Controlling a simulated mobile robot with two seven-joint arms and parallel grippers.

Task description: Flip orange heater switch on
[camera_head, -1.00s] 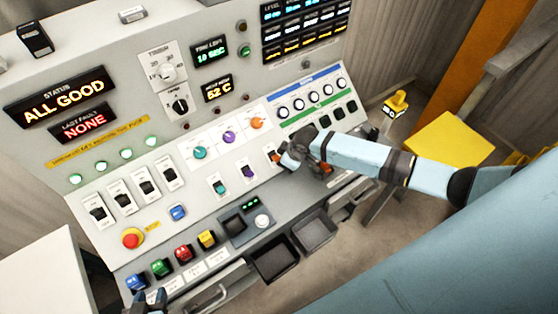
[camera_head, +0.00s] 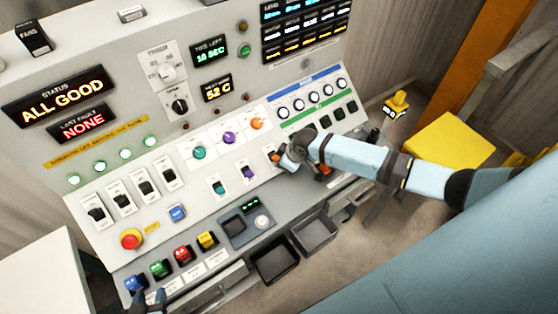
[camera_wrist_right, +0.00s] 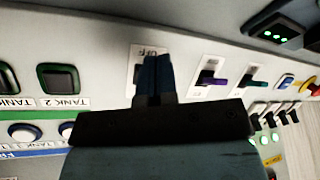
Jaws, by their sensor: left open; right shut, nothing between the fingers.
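The orange heater switch (camera_head: 274,157) is at the right end of the row of three rocker switches on the sloped panel. My right gripper (camera_head: 281,157) is shut and empty, its fingertips at this switch. In the right wrist view the shut fingers (camera_wrist_right: 152,80) cover the switch's rocker. Only its white plate (camera_wrist_right: 135,62) with an "OFF" label shows there. I cannot tell the rocker's position or whether the fingers touch it. My left gripper (camera_head: 150,298) is open and empty at the bottom left, by the panel's front edge.
The purple switch (camera_head: 248,173) and teal switch (camera_head: 218,187) stand left of the orange one. Three coloured dials sit above, including an orange dial (camera_head: 257,124). Black trays (camera_head: 275,262) lie below. A red stop button (camera_head: 131,239) is at the left.

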